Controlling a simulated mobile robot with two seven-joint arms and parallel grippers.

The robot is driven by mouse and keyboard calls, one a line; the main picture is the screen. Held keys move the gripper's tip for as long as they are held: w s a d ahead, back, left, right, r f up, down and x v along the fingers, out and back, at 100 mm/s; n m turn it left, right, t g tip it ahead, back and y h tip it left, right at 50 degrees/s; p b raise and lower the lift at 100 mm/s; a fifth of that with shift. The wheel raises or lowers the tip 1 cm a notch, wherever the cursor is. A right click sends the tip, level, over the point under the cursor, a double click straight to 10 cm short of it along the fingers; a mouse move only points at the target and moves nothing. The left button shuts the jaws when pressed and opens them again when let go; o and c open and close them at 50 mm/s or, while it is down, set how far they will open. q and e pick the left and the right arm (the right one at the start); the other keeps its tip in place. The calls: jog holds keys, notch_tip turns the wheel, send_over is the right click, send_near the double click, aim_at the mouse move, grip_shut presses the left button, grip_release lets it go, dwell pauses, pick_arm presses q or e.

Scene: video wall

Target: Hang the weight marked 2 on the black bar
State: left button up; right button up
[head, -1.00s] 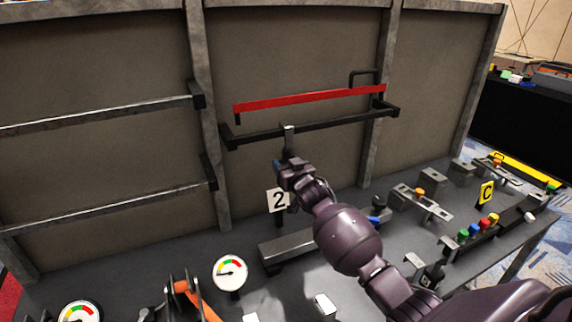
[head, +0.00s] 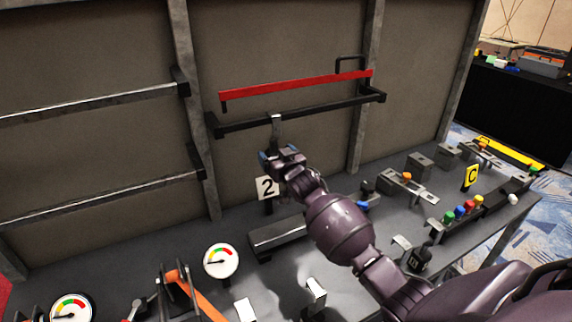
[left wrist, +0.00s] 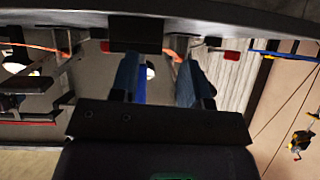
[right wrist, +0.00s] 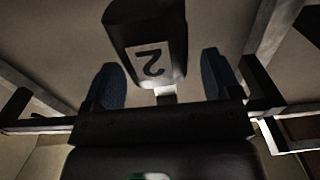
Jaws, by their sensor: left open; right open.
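The weight marked 2 (head: 267,187) is a dark block with a white label, below the black bar (head: 300,117) on the back panel. Its grey hook (head: 277,124) reaches up over the bar, and the weight appears to hang from it. My right gripper (head: 272,160) is at the hook's lower part, just above the label. In the right wrist view, the weight (right wrist: 148,45) appears upside down, with its stem between the open fingers (right wrist: 165,85). Whether a finger touches it I cannot tell. My left gripper (left wrist: 160,78) is open and empty in the left wrist view.
A red bar (head: 295,84) runs just above the black bar. Grey rails (head: 90,105) cross the left panel. On the table below are a metal block (head: 278,238), a round gauge (head: 221,261), an orange lever (head: 190,295) and coloured buttons (head: 460,211) at the right.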

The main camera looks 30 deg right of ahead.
jog(key=s, duration=0.9)
jog(key=shift+a+r, duration=0.15)
jog(key=shift+a, duration=0.15)
jog(key=shift+s, duration=0.1)
